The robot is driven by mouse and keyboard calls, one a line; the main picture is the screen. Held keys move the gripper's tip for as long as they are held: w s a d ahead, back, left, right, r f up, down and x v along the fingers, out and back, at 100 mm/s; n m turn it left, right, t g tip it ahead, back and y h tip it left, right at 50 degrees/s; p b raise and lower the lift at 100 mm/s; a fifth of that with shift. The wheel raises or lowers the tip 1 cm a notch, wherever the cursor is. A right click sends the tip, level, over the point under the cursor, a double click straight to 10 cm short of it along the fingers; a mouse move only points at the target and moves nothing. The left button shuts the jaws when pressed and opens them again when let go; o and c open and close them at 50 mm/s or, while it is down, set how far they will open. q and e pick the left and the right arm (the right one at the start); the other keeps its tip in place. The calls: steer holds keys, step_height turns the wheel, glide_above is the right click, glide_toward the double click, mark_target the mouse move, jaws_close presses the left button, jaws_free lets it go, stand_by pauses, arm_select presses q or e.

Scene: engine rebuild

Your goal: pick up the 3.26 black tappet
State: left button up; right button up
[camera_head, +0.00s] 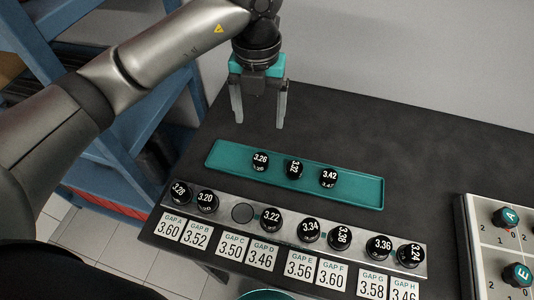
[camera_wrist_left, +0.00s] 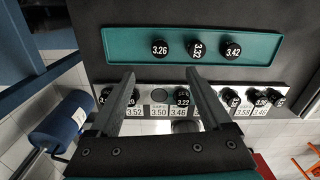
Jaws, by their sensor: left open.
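The black tappet marked 3.26 (camera_head: 260,160) stands at the left end of the teal tray (camera_head: 355,195), left of tappets 3.32 (camera_head: 293,168) and 3.42 (camera_head: 328,178). In the left wrist view, tappet 3.26 (camera_wrist_left: 160,47) is in the upper middle. My left gripper (camera_head: 260,124) is open and empty, pointing down above the table, behind the tray in the head view. In the left wrist view my left gripper (camera_wrist_left: 160,82) shows two spread fingers, with tappet 3.26 beyond the gap between them. My right gripper is not in view.
A metal strip (camera_head: 190,213) in front of the tray holds several labelled black tappets and one empty round seat (camera_head: 242,213). White gap cards (camera_head: 233,246) lie along its front. A panel with knobs (camera_head: 490,240) is at the right. The dark table (camera_head: 420,150) behind the tray is clear.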

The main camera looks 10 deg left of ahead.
arm_select(q)
glide_above(260, 159)
step_height(260, 159, down, 8)
steer(key=shift+f+b, duration=0.1)
steer(key=shift+b, duration=0.3)
steer(key=shift+w+d+f+b, duration=0.1)
steer(key=shift+f+b, duration=0.25)
steer(key=shift+f, duration=2.6)
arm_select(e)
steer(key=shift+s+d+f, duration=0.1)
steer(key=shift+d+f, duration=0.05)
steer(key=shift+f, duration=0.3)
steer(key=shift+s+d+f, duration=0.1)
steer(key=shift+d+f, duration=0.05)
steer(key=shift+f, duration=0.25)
arm_select(q)
steer(key=shift+c, duration=0.4)
steer(key=c, duration=0.9)
jaws_close()
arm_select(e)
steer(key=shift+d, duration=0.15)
